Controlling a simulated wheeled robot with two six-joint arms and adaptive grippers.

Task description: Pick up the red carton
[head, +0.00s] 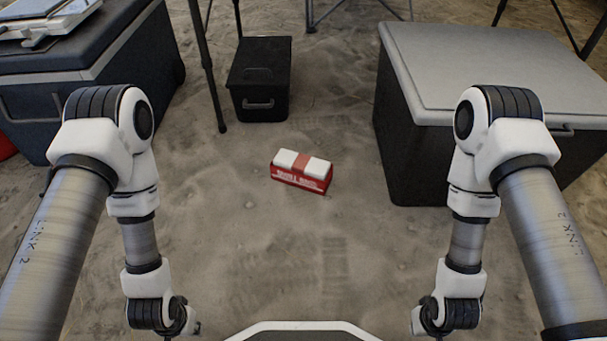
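The red carton (301,179) lies on the sandy ground near the middle of the head view. It is a small red box with white lettering on its front side and white and red parts on top. My two arms come down at the left and right of the picture, well apart from the carton. Nothing touches the carton. Neither gripper's fingers show clearly; the arms' lower ends are at the bottom edge of the view.
A small black case (259,85) stands behind the carton. A large dark box with a grey lid (490,62) is at the right. A dark cooler (75,65) is at the left, with a light device (45,20) on top. Thin dark legs stand at the back. Sand around the carton is clear.

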